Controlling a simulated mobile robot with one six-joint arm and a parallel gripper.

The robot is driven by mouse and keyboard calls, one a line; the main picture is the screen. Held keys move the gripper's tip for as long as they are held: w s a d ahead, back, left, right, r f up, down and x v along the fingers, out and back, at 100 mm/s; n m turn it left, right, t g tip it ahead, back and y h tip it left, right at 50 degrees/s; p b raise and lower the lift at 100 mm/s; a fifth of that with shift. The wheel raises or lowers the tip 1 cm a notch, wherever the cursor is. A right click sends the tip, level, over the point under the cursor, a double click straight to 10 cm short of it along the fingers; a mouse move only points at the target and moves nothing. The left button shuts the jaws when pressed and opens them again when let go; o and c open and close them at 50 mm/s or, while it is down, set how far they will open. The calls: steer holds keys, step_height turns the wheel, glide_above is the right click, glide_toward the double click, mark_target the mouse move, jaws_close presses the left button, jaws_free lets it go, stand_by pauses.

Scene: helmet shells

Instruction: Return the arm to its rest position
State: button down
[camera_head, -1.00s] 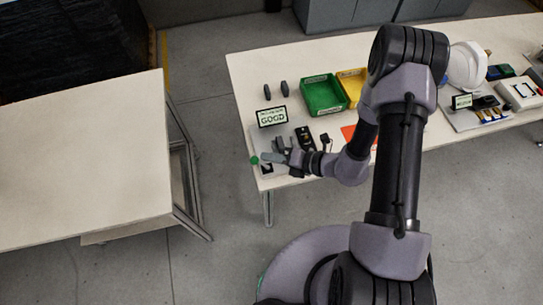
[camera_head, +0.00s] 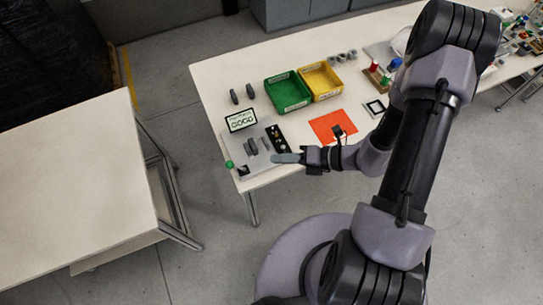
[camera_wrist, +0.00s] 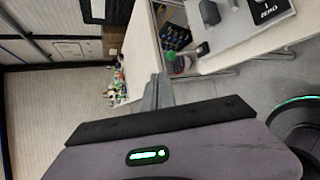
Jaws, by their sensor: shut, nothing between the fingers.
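My gripper (camera_head: 287,158) is at the end of my arm, over the front edge of the long table (camera_head: 215,75) in the head view. Its fingers are together with nothing between them. In the wrist view the shut fingers (camera_wrist: 157,92) point away from the camera, towards a table's edge. Just left of the gripper in the head view is a grey plate (camera_head: 232,152) with dark parts and a "GOOD" sign (camera_head: 241,120) behind it. My arm hides part of the table to the right.
A green bin (camera_head: 287,92) and a yellow bin (camera_head: 320,81) stand side by side, with an orange sheet (camera_head: 333,125) in front. Two dark parts (camera_head: 242,94) stand at the left. Another table (camera_head: 70,170) is at the left, with open floor (camera_head: 205,205) between.

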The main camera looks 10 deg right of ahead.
stand_by(0.4)
steer(key=s+r+n+h+b, duration=0.3)
steer(key=r+n+b, duration=0.1)
steer(key=n, duration=0.6)
steer(key=s+d+r+n+h+b, duration=0.1)
steer(key=s+r+n+h+b, duration=0.2)
steer(key=n+b, duration=0.4)
steer(key=s+d+r+n+t+h+b, duration=0.1)
steer(key=s+r+n+h+b, duration=0.2)
steer(key=n, duration=1.2)
step_height(320, 180, up, 2)
steer(key=s+b, duration=0.1)
steer(key=b, duration=0.2)
steer(key=shift+s+r+h, duration=0.15)
steer(key=shift+r+h, duration=0.1)
steer(key=shift+h, duration=0.15)
